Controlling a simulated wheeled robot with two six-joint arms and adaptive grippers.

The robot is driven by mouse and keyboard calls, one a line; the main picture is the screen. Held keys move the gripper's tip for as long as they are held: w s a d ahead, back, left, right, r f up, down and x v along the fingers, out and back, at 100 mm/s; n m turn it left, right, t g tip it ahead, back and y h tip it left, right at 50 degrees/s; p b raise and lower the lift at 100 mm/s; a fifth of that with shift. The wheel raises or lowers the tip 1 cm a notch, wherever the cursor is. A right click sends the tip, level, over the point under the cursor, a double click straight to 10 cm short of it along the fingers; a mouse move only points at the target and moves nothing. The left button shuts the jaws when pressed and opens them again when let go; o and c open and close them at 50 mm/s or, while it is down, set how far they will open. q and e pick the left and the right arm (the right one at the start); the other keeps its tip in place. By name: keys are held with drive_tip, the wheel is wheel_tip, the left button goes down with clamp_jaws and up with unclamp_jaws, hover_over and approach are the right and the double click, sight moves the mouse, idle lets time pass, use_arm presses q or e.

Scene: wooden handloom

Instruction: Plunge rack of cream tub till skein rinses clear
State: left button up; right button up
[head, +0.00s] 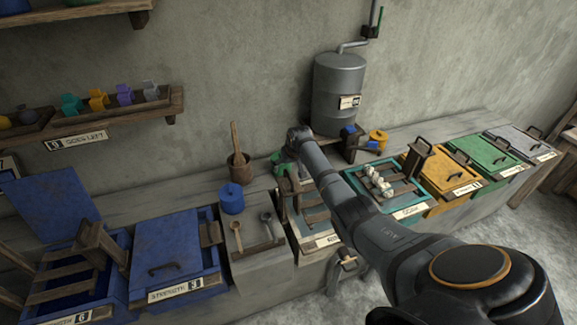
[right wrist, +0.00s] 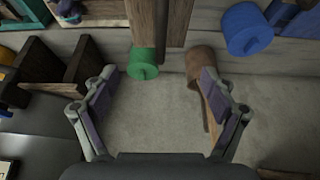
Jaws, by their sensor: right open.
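The cream tub (head: 291,222) stands right of the spoon ledge, partly covered by my right arm. Dark wooden slats of its rack (head: 312,216) show inside. No skein can be made out in it. My right gripper (head: 291,157) is behind the tub, mostly hidden by its own wrist. In the right wrist view, the right gripper (right wrist: 157,90) is open and empty, its fingers apart above the counter. An upright wooden piece (right wrist: 163,22), perhaps the rack's handle, is beyond the fingertips. My left gripper is not in view.
A green canister (right wrist: 142,64) and brown pot (right wrist: 205,62) lie close to the fingers; a blue canister (head: 231,198) stands left. A teal tub (head: 412,205) with pale rolls is on the right. The grey drum (head: 338,85) stands against the wall.

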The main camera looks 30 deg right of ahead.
sight(289, 175)
wheel_tip(289, 175, down, 6)
drive_tip(key=b, duration=0.4)
drive_tip(key=shift+r+b, duration=0.25)
drive_tip(key=shift+b, duration=0.1)
drive_tip(key=shift+r, duration=0.15)
drive_tip(key=shift+f, duration=0.3)
drive_tip(key=shift+c, duration=0.3)
clamp_jaws()
